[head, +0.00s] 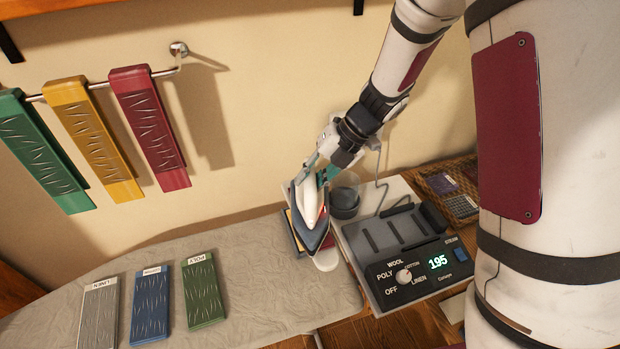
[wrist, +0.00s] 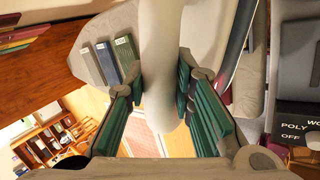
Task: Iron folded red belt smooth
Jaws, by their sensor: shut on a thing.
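My gripper (head: 322,168) is shut on the white handle of an iron (head: 311,208). In the wrist view its green-padded fingers (wrist: 160,105) flank the white handle (wrist: 160,50). The iron has a dark lower body and is over the right end of the ironing board. I cannot tell whether its sole touches anything. A red strip (head: 150,128) with crease marks hangs from the wall rail at upper left. A small red sliver (wrist: 225,95) shows beside the iron; what it belongs to is hidden, so I cannot tell which is the folded belt.
Yellow (head: 92,140) and green (head: 40,152) strips also hang from the rail. Labelled grey (head: 98,312), blue (head: 151,306) and green (head: 203,290) strips lie on the grey ironing board (head: 250,262). The iron station (head: 400,262) at right reads 195. A cord runs above it.

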